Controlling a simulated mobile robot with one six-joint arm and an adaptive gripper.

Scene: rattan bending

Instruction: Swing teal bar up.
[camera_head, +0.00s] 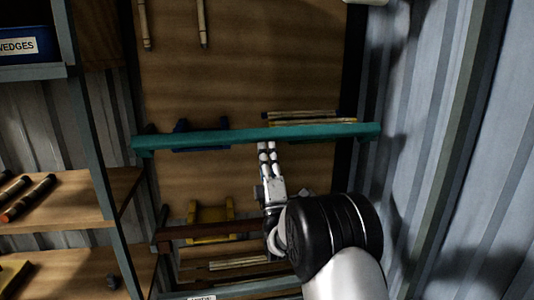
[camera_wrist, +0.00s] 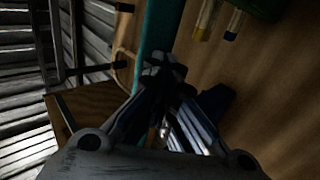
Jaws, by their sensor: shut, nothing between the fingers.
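The teal bar (camera_head: 230,138) runs nearly level across the wooden rack in the head view, from the left post to the right post. It also shows in the wrist view (camera_wrist: 158,28), running upward from behind my fingers. My gripper (camera_head: 267,147) is shut and empty, with its fingertips just below the bar's lower edge, right of its middle. In the wrist view my gripper (camera_wrist: 165,70) has its fingertips overlapping the bar. I cannot tell whether they touch it.
Blue holders (camera_head: 195,132) and a bundle of rods (camera_head: 300,117) sit behind the bar. A dark red bar (camera_head: 205,230) and a yellow holder (camera_head: 211,218) are lower down. A shelf (camera_head: 60,190) stands left, a corrugated wall (camera_head: 440,130) right.

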